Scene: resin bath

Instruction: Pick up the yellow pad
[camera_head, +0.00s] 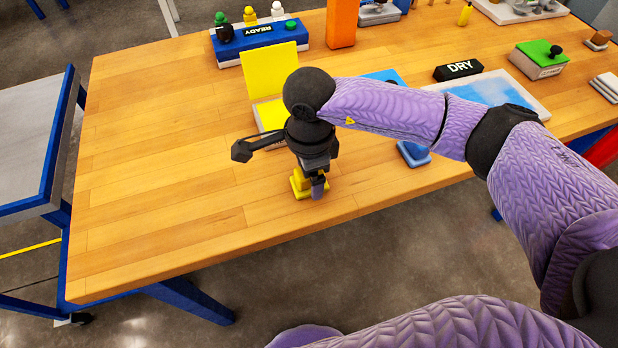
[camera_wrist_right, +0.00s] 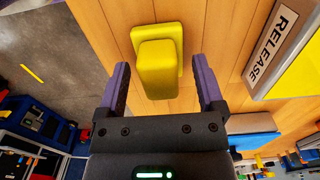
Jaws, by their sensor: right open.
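The yellow pad (camera_head: 299,184) stands near the front edge of the wooden table in the head view, partly hidden by my right gripper (camera_head: 316,186). In the right wrist view the yellow pad (camera_wrist_right: 158,62) has a wide base and a narrower block on top. My right gripper (camera_wrist_right: 163,88) is open, with one purple finger on each side of the pad's near end. I see no finger touching the pad. My left gripper is not in view.
A yellow-lidded box (camera_head: 270,75) stands open behind my right gripper; a box labelled RELEASE (camera_wrist_right: 272,42) shows in the wrist view. A blue pad (camera_head: 412,153) lies to the right. A READY rack (camera_head: 258,36) stands at the back. The table's left part is clear.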

